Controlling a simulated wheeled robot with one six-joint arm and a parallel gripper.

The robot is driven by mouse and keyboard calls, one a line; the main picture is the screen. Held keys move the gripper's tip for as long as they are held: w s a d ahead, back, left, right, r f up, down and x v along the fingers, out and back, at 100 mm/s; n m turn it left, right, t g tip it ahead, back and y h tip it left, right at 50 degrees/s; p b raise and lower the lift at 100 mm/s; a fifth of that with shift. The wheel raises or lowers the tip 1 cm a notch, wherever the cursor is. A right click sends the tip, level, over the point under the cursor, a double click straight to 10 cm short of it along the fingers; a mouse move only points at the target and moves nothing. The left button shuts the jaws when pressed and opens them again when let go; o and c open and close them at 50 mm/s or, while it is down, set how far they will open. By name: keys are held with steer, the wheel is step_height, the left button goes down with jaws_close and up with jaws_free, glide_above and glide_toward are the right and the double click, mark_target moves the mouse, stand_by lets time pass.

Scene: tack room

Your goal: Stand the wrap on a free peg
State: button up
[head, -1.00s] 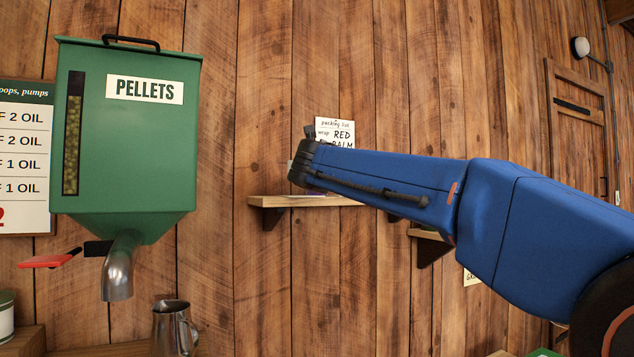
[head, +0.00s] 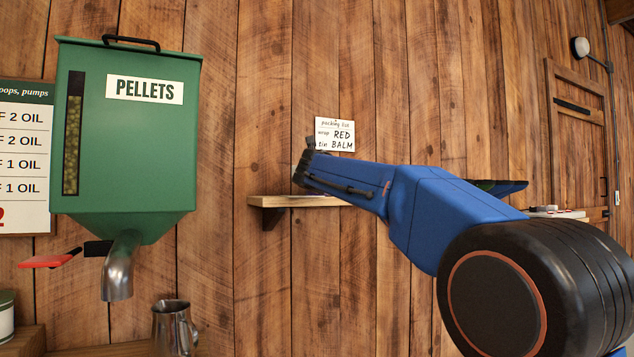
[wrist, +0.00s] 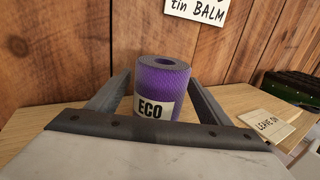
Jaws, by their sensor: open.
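A purple rolled wrap (wrist: 176,78) with an ECO label stands upright on a wooden shelf in the wrist view. My gripper (wrist: 160,78) is open, with one finger on each side of the wrap. I cannot tell whether either finger touches it. The lower part of the wrap is hidden behind the gripper body. In the head view the end of my arm (head: 305,167) is just above the small wall shelf (head: 285,202), and the wrap and fingers are hidden there. No peg is in view.
A packing list (head: 335,134) on the wall reads wrap RED, tin BALM. A LEAVE ON card (wrist: 268,125) lies right of the wrap, with a dark green case (wrist: 295,90) beyond it. A green pellet hopper (head: 130,150) and a metal jug (head: 174,328) are at the left.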

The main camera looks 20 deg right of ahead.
steer(key=shift+x, duration=1.2)
steer(key=c, duration=1.3)
steer(key=shift+s, duration=0.1)
